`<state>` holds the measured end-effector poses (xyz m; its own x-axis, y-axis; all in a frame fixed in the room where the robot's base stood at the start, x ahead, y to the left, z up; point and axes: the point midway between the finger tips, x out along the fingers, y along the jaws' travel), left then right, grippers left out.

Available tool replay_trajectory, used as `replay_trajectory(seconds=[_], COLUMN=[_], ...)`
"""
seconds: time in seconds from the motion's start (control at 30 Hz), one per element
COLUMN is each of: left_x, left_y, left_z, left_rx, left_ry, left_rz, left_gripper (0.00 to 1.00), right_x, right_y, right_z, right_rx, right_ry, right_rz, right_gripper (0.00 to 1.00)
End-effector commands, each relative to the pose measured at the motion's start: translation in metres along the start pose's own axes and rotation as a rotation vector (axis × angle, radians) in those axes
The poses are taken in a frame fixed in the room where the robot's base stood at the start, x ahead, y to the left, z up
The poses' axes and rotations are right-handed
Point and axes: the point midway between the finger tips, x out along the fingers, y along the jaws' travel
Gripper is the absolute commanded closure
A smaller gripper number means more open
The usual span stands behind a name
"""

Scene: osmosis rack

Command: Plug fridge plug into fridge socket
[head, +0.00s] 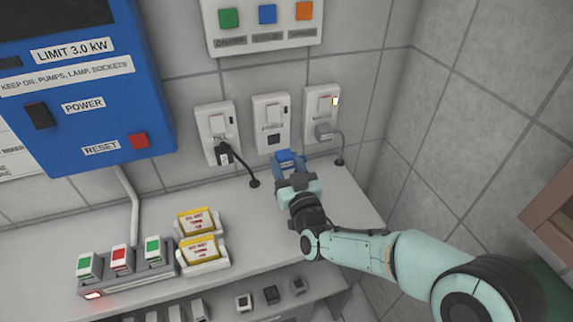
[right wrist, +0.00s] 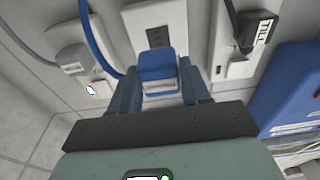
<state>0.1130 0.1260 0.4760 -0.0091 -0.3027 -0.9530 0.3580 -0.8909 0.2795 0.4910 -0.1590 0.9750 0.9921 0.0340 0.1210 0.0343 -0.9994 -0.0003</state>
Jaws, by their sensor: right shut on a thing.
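A blue plug (head: 289,157), which I take as the fridge plug, is held between the fingers of my right gripper (head: 291,174). The plug (right wrist: 158,70) also shows between both fingers in the right wrist view, with a pale label too small to read. The middle wall socket (head: 271,118), the one with no plug in it, is just behind and above the plug. In the right wrist view this socket (right wrist: 156,28) shows its dark opening beyond the plug. The plug looks apart from the opening; the exact gap is hard to tell. My left gripper is not in view.
A black plug (head: 224,154) sits in the left socket and a grey plug (head: 324,131) in the right socket. A blue cable (right wrist: 97,42) arcs left of the held plug. Yellow-topped blocks (head: 203,247) and a switch row (head: 120,262) stand on the counter's left.

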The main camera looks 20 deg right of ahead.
Motion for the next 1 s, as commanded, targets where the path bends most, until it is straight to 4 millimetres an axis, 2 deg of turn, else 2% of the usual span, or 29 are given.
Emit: replay_trajectory(seconds=[0.6, 1.0], left_x=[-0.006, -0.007], left_y=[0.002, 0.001], left_z=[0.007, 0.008], left_rx=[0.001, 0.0], left_ry=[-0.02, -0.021], left_rz=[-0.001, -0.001], left_gripper=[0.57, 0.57], right_x=[0.049, 0.055], right_y=[0.0, 0.0], right_z=[0.006, 0.007], right_rx=[0.0, 0.0], right_ry=[-0.001, 0.0], right_rz=[0.0, 0.0], right_gripper=[0.8, 0.8])
